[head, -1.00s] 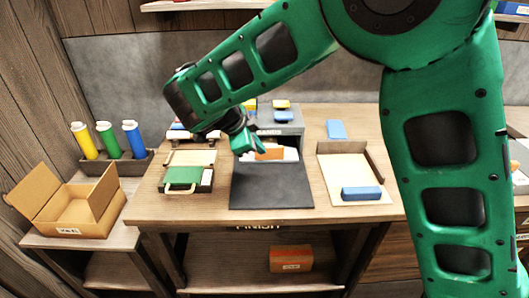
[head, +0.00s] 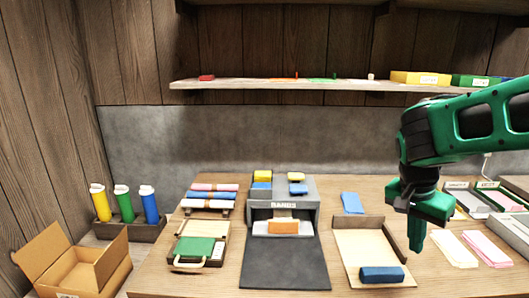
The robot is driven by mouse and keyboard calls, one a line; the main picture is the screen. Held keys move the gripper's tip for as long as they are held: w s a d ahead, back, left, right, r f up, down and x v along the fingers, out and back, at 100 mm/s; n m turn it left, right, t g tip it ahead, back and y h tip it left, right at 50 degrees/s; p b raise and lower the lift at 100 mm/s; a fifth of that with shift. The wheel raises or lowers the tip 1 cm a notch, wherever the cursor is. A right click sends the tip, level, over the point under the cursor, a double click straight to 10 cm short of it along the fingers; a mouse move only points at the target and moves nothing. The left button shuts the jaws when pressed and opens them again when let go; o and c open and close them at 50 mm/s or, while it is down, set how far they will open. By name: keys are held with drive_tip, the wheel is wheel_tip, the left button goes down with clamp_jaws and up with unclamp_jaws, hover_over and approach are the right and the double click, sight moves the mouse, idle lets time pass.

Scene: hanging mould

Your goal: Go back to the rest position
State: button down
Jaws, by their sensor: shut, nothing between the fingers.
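My green arm comes in from the right edge of the head view. My gripper (head: 416,246) points down with its fingers together and empty. It hangs over the right part of the workbench (head: 334,225), just right of a light board with a raised brown edge (head: 359,245). Nothing is held, and the gripper appears apart from the things around it.
A grey box labelled BANDS (head: 283,192) stands mid-bench with an orange block (head: 283,226) inside. A green-topped case (head: 196,247), a blue block (head: 382,274) and pale sheets (head: 453,249) lie around. An open cardboard box (head: 82,268) is at left. A wall shelf (head: 320,85) runs above.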

drive_tip(key=s+d+f+n+y, duration=0.1)
drive_tip(key=s+d+n, duration=0.1)
drive_tip(key=s, duration=0.8)
drive_tip(key=s+d+f+n+y, duration=0.1)
drive_tip(key=s+d+n+y, duration=0.1)
drive_tip(key=s, duration=0.8)
drive_tip(key=shift+s+d+f+n+g, duration=0.25)
drive_tip(key=shift+d+f+n+g, duration=0.2)
drive_tip(key=shift+d, duration=0.3)
drive_tip(key=shift+w+f, duration=0.2)
drive_tip(key=shift+w, duration=0.45)
